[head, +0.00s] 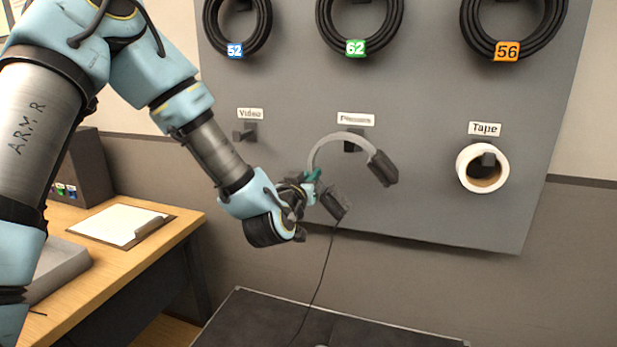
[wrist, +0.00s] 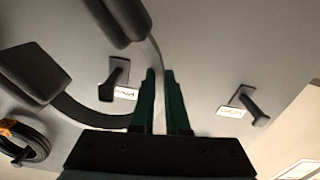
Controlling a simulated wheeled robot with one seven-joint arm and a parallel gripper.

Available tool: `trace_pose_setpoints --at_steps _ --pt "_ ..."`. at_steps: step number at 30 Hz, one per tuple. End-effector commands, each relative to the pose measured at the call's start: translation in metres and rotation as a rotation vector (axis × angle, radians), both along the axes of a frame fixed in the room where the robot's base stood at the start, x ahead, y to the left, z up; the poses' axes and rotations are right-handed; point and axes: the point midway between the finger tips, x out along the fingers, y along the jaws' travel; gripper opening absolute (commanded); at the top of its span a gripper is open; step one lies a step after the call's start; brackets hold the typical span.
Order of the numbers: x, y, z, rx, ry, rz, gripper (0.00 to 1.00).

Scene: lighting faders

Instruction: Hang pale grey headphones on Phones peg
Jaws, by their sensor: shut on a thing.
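The headphones have a pale grey band (head: 322,142) and dark ear cups, one at the right (head: 382,168) and one lower, beside my gripper (head: 336,203). My gripper (head: 312,185) is shut on the left side of the band. The dark Phones peg (head: 351,146) sits under a blurred label (head: 356,119) on the grey board, just inside the band's arch and partly behind it. I cannot tell whether the band rests on it. In the wrist view the green fingers (wrist: 161,102) pinch the band, and the peg (wrist: 117,72) shows between the cups.
The Video peg (head: 247,132) is bare, left of the headphones. A white tape roll (head: 482,168) hangs at right, with black cable coils (head: 357,47) above. A thin cable (head: 320,275) trails down. A desk with a clipboard (head: 122,224) stands at left.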

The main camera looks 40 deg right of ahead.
Motion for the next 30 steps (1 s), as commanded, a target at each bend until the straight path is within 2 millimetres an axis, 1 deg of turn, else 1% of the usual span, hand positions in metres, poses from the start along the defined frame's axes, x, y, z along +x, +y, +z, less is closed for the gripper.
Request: trace_pose_setpoints --at_steps 29,30 --pt "0.04 -0.063 -0.001 -0.002 0.001 -0.001 0.0" --pt "0.04 -0.063 -0.008 -0.001 -0.001 -0.001 0.0"
